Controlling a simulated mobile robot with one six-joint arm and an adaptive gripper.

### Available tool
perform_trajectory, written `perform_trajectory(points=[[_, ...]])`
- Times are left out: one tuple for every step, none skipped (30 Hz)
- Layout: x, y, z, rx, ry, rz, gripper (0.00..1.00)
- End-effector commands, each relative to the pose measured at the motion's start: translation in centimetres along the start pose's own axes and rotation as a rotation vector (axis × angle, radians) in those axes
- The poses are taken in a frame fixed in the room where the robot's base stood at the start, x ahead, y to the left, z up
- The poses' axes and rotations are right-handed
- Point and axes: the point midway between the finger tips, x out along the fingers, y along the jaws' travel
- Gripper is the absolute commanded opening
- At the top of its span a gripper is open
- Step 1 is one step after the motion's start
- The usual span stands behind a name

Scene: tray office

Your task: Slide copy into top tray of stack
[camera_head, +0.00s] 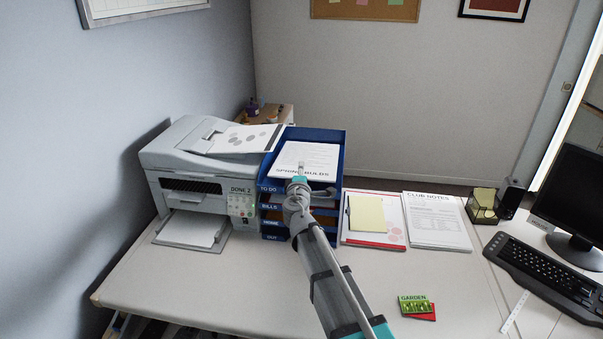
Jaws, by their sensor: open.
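A blue stack of trays (341,158) stands right of the printer, with front labels that include "TO-DO", "BILLS" and "OUT". A white sheet headed "SPRING BULBS" (308,154) lies in the top tray, its near edge close to the tray's front. My gripper (301,169) is open over the near part of this sheet, and the wrist hides some of the tray front. I cannot tell whether the fingers touch the sheet. Another sheet with grey round pictures (240,138) lies on top of the printer. White paper (192,229) lies in the printer's lower front tray.
The grey printer (175,157) reads "DONE 2" and stands close to the left wall. Right of the stack lie a yellow pad (367,214) on papers and a "CLUB NOTES" sheet (437,221). A green "GARDEN" packet (413,304) lies nearer. The front left desk is clear.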

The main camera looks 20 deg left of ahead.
Motion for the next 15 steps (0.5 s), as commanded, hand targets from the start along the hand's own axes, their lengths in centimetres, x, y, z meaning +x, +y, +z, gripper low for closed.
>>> perform_trajectory(points=[[0.0, 0.0, 0.0, 0.0, 0.0, 0.0, 0.5], [0.0, 0.0, 0.0, 0.0, 0.0, 0.0, 0.5], [0.0, 0.0, 0.0, 0.0, 0.0, 0.0, 0.5], [-0.1, 0.0, 0.0, 0.0, 0.0, 0.0, 0.5], [-0.1, 0.0, 0.0, 0.0, 0.0, 0.0, 0.5], [-0.2, 0.0, 0.0, 0.0, 0.0, 0.0, 0.5], [-0.3, 0.0, 0.0, 0.0, 0.0, 0.0, 0.5], [-0.5, 0.0, 0.0, 0.0, 0.0, 0.0, 0.5], [-0.8, 0.0, 0.0, 0.0, 0.0, 0.0, 0.5], [-1.0, 0.0, 0.0, 0.0, 0.0, 0.0, 0.5], [-1.2, 0.0, 0.0, 0.0, 0.001, 0.0, 0.5], [-1.6, 0.0, 0.0, 0.0, 0.001, 0.0, 0.5], [-2.0, 0.0, 0.0, 0.0, 0.001, 0.0, 0.5], [-2.3, 0.0, 0.0, 0.0, 0.001, 0.0, 0.5], [-2.9, 0.0, 0.1, 0.0, 0.001, -0.001, 0.5]])
